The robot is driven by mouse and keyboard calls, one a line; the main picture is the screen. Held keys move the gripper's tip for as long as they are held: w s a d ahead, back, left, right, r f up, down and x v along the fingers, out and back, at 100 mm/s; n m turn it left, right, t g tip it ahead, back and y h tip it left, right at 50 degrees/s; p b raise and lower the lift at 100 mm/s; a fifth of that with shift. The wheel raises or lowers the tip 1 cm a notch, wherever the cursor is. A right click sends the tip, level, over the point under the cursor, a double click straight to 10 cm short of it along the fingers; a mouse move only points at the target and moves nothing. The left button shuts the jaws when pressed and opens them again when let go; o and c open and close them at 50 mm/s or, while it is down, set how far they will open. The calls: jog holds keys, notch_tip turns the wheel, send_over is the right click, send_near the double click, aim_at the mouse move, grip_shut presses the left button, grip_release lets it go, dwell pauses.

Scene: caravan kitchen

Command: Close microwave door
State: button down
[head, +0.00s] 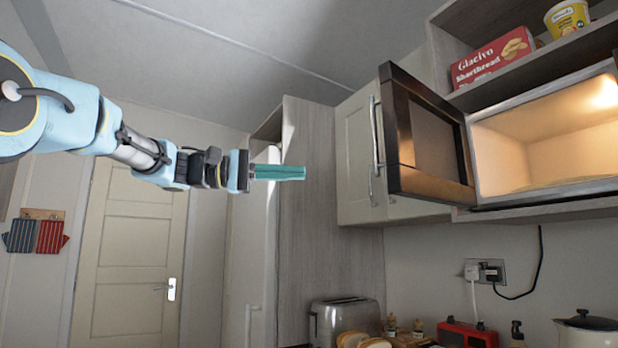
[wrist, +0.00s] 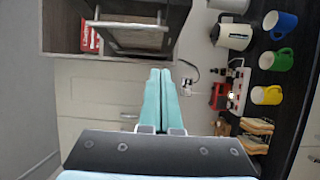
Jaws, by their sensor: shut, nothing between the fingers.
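The microwave door (head: 427,138) stands wide open in the head view, swung out to the left of the lit, open microwave cavity (head: 550,138). The door is dark brown with a window. My gripper (head: 303,173) is shut and empty, with teal fingers pointing right. It is left of the door in the picture and looks apart from it. In the wrist view my gripper (wrist: 160,72) points up the picture, and the microwave door (wrist: 133,37) shows beyond the fingertips at the top.
A shelf above the microwave holds a red shortbread box (head: 492,60) and a yellow tub (head: 567,17). A pale cupboard (head: 357,150) is behind the door. Below are a toaster (head: 343,318), bread, a kettle (head: 588,330) and, in the wrist view, several mugs (wrist: 285,57).

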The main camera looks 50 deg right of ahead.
jog(key=s+a+p+x, duration=0.1)
jog(key=p+x, duration=0.3)
jog(key=x, duration=0.8)
jog(key=shift+s+a+p, duration=0.25)
jog(key=shift+s+p, duration=0.15)
jog(key=shift+s, duration=0.25)
jog(key=shift+s+f, duration=0.1)
